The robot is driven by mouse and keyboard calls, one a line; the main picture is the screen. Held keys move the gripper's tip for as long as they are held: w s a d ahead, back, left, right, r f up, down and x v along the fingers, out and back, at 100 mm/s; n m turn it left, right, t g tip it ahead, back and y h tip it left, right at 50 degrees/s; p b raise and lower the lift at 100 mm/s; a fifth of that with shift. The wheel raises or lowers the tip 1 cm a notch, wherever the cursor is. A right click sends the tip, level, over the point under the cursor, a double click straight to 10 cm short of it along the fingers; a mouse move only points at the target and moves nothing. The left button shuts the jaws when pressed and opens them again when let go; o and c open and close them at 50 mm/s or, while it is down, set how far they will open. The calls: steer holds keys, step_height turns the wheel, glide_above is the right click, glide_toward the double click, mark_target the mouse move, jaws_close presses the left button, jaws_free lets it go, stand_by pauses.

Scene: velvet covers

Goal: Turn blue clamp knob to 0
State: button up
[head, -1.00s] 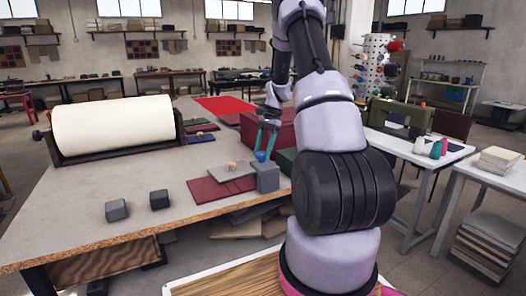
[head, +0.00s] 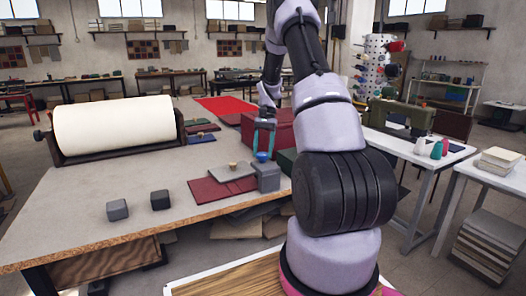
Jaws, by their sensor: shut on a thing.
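The blue clamp knob (head: 262,157) sits on top of a grey block-shaped clamp (head: 268,180) near the table's right front edge. My gripper (head: 262,150) points down over the clamp, its teal fingers shut on the blue knob. The knob is small here, and any markings or a 0 on it are too small to read. A grey plate with a small tan knob (head: 233,166) lies just left of the clamp on dark red covers (head: 222,188).
Two dark grey blocks (head: 117,210) stand at the front left of the table (head: 90,230). A big white roll (head: 115,126) in a dark cradle lies at the back left. A dark red box (head: 287,130) is close behind my gripper. The table's middle is clear.

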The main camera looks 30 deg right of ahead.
steer(key=o, duration=1.3)
steer(key=shift+o, duration=0.2)
steer(key=v, duration=1.1)
steer(key=shift+f, duration=0.1)
